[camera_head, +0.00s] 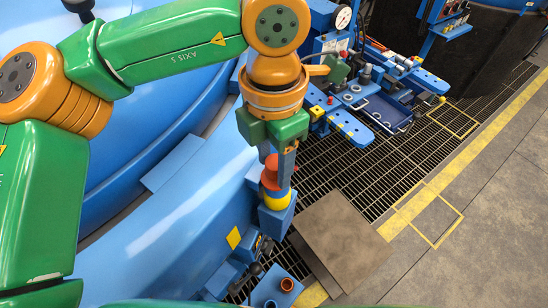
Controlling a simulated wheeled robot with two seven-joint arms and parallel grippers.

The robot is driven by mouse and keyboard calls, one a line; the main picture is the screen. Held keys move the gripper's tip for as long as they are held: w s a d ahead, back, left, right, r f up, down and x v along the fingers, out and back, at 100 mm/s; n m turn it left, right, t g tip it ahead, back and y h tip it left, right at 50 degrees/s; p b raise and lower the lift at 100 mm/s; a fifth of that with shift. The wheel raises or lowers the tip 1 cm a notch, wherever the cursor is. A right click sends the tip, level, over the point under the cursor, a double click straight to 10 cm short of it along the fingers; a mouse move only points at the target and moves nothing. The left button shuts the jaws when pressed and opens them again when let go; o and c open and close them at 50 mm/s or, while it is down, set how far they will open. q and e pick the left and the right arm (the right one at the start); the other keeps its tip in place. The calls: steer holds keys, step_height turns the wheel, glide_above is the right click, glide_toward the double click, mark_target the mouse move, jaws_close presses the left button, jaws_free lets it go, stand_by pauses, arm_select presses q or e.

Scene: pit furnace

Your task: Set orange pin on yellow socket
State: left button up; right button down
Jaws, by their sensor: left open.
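The orange pin (270,180) stands upright, directly above the yellow socket (277,201), and looks seated on it. The yellow socket is a ring on top of a blue block (277,220). My left gripper (278,165) comes down from above with its two grey fingers around the upper part of the pin. It is open, and one finger partly covers the pin. Whether a finger touches the pin cannot be told. My right gripper is not in view.
A blue panel (262,291) with an orange ring (287,284) lies at the bottom. A brown plate (340,237) lies on the dark floor grating to the right. A blue workbench (390,100) with fittings and a gauge (343,17) stands at upper right. A large blue curved housing (180,220) fills the left.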

arm_select(q)
step_height(320, 180, up, 9)
steer(key=p, duration=0.7)
steer(key=shift+f, duration=0.15)
step_height(320, 180, up, 2)
steer(key=shift+r+p, duration=0.1)
steer(key=shift+p, duration=0.3)
